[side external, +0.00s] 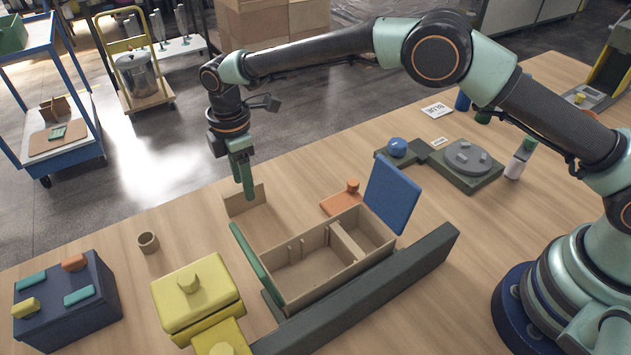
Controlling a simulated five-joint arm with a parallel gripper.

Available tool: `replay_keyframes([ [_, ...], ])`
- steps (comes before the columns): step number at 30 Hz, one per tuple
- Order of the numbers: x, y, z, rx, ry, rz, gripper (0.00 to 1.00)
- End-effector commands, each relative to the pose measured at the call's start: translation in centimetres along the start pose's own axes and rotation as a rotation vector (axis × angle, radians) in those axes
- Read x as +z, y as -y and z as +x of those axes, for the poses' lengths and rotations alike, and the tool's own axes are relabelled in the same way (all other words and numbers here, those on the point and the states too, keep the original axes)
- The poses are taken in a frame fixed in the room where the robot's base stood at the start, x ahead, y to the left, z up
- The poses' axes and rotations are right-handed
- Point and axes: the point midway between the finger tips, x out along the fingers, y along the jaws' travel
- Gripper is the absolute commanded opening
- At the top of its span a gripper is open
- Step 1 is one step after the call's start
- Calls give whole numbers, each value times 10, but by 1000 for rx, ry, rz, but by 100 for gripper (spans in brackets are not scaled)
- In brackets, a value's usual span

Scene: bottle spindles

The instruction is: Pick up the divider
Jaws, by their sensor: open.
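My gripper (248,192) points down with its green fingers just above, or at the top edge of, a thin tan panel (240,202). That panel stands behind an open tan box and looks like the divider, though I cannot tell for certain. I cannot see a gap between the fingers, nor whether they touch the panel. The box (312,287) sits mid-table with a cross wall (346,243) and small upright ribs inside it. A green panel (250,262) stands at its left end and a blue panel (393,194) tilts up at its right end.
A long dark grey bar (365,297) runs along the box's front. An orange piece (340,203) lies behind the box. A grey-green fixture (480,182) stands right.

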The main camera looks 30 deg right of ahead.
Motion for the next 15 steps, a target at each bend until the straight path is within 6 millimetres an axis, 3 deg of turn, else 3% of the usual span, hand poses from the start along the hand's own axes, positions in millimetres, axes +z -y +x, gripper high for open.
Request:
replay_keyframes([
  [6, 1, -2, 28, -1, 1, 0, 55],
  [15, 1, -2, 32, 1, 0, 0, 55],
])
